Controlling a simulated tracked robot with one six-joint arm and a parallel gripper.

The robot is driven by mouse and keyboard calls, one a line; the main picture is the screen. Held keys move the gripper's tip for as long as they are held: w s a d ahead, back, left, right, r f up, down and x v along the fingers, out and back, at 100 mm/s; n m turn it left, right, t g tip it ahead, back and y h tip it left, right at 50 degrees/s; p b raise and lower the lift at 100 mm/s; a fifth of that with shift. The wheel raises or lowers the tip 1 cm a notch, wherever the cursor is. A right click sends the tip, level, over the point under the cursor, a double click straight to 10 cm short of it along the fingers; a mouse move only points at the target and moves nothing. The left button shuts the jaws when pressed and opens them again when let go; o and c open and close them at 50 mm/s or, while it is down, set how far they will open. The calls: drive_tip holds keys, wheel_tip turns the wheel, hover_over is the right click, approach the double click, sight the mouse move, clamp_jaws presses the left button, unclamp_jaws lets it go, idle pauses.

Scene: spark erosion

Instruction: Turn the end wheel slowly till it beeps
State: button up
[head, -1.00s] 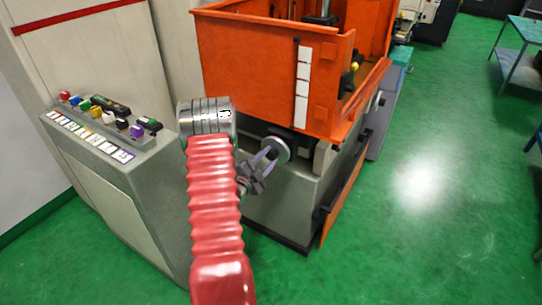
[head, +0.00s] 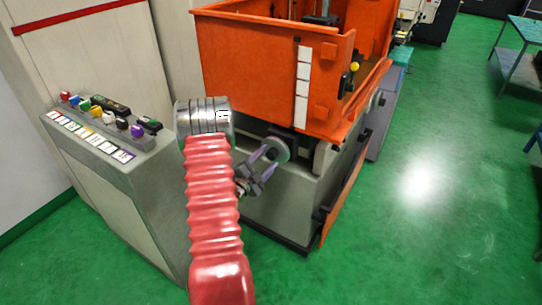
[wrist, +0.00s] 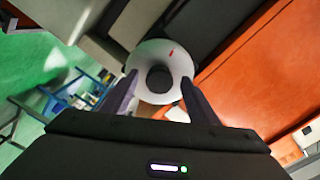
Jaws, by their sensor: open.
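The end wheel (head: 278,150) is a pale round handwheel with a dark hub on the front of the grey machine base, below the orange tank. In the wrist view the wheel (wrist: 178,62) faces me, with a short red mark at its upper right. My gripper (head: 266,153) is open at the wheel. In the wrist view its two purple-grey fingers (wrist: 158,88) reach to the left and right lower edges of the wheel. I cannot tell whether they touch the rim.
The orange tank (head: 255,60) overhangs the wheel closely. A control console (head: 110,150) with coloured knobs stands at the left. An orange panel (head: 343,200) leans out at the machine's right side. Green floor (head: 440,220) is open to the right.

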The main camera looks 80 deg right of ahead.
drive_tip(key=v, duration=1.3)
idle(1.1)
drive_tip(key=shift+s, duration=0.1)
idle(0.7)
drive_tip(key=w+a+f+n+t+y, duration=0.2)
drive_tip(key=w+f+n+t+y, duration=0.15)
drive_tip(key=f, duration=0.35)
drive_tip(key=w+a+f+n+t+y, duration=0.2)
drive_tip(key=w+f+n+y, duration=0.15)
drive_tip(key=f, duration=0.25)
drive_tip(key=w+a+r+n+t+y, duration=0.2)
drive_tip(key=w+a+r+n+y, duration=0.3)
drive_tip(key=w+a, duration=0.5)
drive_tip(key=w+a+r+n+t+y, duration=0.2)
drive_tip(key=w+a+r+n+t, duration=0.15)
drive_tip(key=w+a+n, duration=0.6)
drive_tip(key=s+a+r+n+y, duration=0.1)
drive_tip(key=s+a+r+n, duration=0.2)
drive_tip(key=a+r, duration=0.6)
drive_tip(key=s+a+r+n+t, duration=0.1)
drive_tip(key=s+a+r+n, duration=0.2)
drive_tip(key=a+r, duration=0.6)
drive_tip(key=s+a+r+n+y, duration=0.1)
drive_tip(key=s+a+r+n, duration=0.2)
drive_tip(key=a+r+n, duration=0.3)
drive_tip(key=a+r, duration=0.4)
drive_tip(key=a, duration=0.3)
drive_tip(key=shift+a+t+y, duration=0.3)
